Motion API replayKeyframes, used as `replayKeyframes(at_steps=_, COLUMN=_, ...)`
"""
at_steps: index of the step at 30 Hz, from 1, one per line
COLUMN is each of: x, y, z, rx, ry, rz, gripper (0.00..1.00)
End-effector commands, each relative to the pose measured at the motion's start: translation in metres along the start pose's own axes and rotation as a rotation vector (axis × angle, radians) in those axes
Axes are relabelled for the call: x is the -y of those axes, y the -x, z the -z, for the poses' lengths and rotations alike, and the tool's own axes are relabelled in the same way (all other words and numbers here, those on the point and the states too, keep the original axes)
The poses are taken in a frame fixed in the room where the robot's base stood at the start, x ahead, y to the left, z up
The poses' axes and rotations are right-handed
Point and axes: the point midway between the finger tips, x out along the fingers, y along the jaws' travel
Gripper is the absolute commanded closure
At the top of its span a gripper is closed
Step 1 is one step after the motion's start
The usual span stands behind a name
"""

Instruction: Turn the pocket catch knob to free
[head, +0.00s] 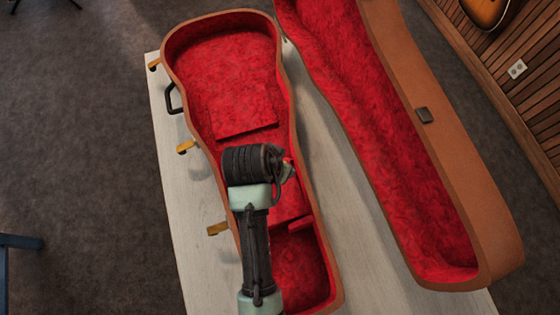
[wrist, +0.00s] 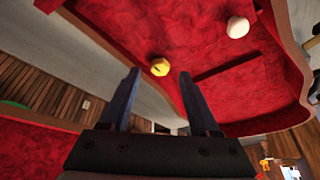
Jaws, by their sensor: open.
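A small yellow knob (wrist: 160,67) with a dark line across its face sits on the red plush of the open case in the wrist view. A round white knob (wrist: 238,27) sits on the plush to its right. My gripper (wrist: 160,74) is open and empty. The yellow knob appears between its fingertips, with no visible contact. In the head view the case body (head: 240,65) lies open, and my wrist covers its middle right side. A small pale and yellow bit shows beside my wrist there, too small to identify.
The case lid (head: 345,80) stands open to the right, lined in red. Orange latches (head: 186,147) and a black handle (head: 174,99) are on the case's left side. The case rests on a pale table (head: 195,235). A guitar (head: 488,10) hangs at the far right wall.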

Motion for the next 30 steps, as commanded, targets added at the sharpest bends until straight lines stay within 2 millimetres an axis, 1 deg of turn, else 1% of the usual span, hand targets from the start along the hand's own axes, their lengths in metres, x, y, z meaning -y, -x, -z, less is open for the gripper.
replayKeyframes(at_steps=3, x=0.0, y=-0.014, z=0.001, rx=0.0, ry=0.0, rz=-0.001, gripper=0.38)
replayKeyframes(at_steps=6, x=0.0, y=-0.021, z=0.001, rx=-0.001, ry=0.0, rz=0.0, gripper=0.38)
replayKeyframes(at_steps=10, x=0.0, y=-0.024, z=0.001, rx=-0.002, ry=0.0, rz=0.001, gripper=0.38)
replayKeyframes(at_steps=17, x=0.0, y=-0.025, z=0.001, rx=-0.002, ry=0.0, rz=0.001, gripper=0.38)
replayKeyframes(at_steps=20, x=0.0, y=-0.025, z=0.001, rx=-0.002, ry=0.0, rz=0.001, gripper=0.54)
replayKeyframes(at_steps=21, x=0.0, y=-0.025, z=0.001, rx=-0.002, ry=0.0, rz=0.001, gripper=0.61)
replayKeyframes(at_steps=23, x=0.0, y=-0.025, z=0.001, rx=-0.002, ry=0.0, rz=0.001, gripper=0.72)
replayKeyframes(at_steps=27, x=0.0, y=-0.025, z=0.001, rx=-0.002, ry=0.0, rz=0.001, gripper=0.97)
replayKeyframes(at_steps=28, x=0.0, y=-0.025, z=0.001, rx=-0.002, ry=0.0, rz=0.001, gripper=1.0)
replayKeyframes(at_steps=30, x=0.0, y=-0.025, z=0.001, rx=-0.002, ry=0.0, rz=0.001, gripper=1.0)
